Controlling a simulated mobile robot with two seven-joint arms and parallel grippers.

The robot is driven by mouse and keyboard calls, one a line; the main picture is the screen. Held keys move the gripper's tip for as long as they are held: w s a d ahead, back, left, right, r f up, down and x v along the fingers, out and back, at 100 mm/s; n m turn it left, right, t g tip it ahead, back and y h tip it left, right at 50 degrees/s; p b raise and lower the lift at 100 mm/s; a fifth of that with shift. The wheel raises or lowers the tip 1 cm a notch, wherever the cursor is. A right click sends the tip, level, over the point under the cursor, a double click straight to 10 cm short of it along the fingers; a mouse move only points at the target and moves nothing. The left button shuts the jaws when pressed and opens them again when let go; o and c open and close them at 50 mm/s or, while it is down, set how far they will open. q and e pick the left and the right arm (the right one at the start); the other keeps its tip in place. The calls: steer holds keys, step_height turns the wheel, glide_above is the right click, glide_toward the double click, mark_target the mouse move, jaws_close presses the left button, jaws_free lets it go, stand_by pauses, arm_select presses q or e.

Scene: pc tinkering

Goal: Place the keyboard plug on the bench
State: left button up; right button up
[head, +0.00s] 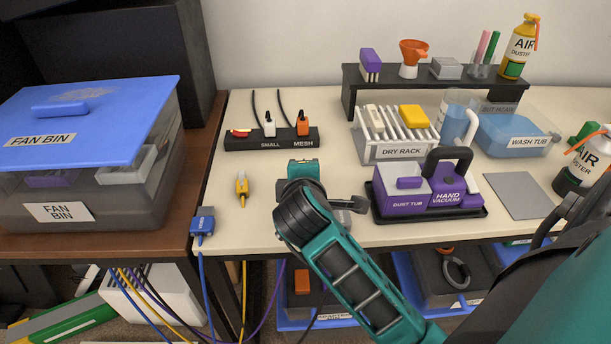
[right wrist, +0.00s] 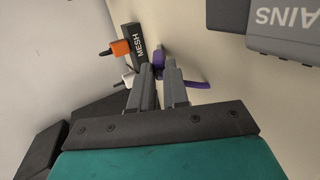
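A purple plug (right wrist: 159,58) shows between my right gripper's (right wrist: 158,75) two fingertips in the right wrist view, with a short purple length of cable (right wrist: 197,85) running off to the right. The fingers look closed on it. No label on it can be read. In the head view my right arm covers the fingertips and the plug; a purple cable (head: 279,275) hangs below the bench's front edge. The bench (head: 225,215) is a pale top, and my right gripper is over its left part, near the power strip. My left gripper is in neither view.
The power strip (head: 258,144) holds white and orange plugs. The purple dust tub (head: 401,200) stands right of my arm.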

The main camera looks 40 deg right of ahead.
steer(key=o, duration=0.5)
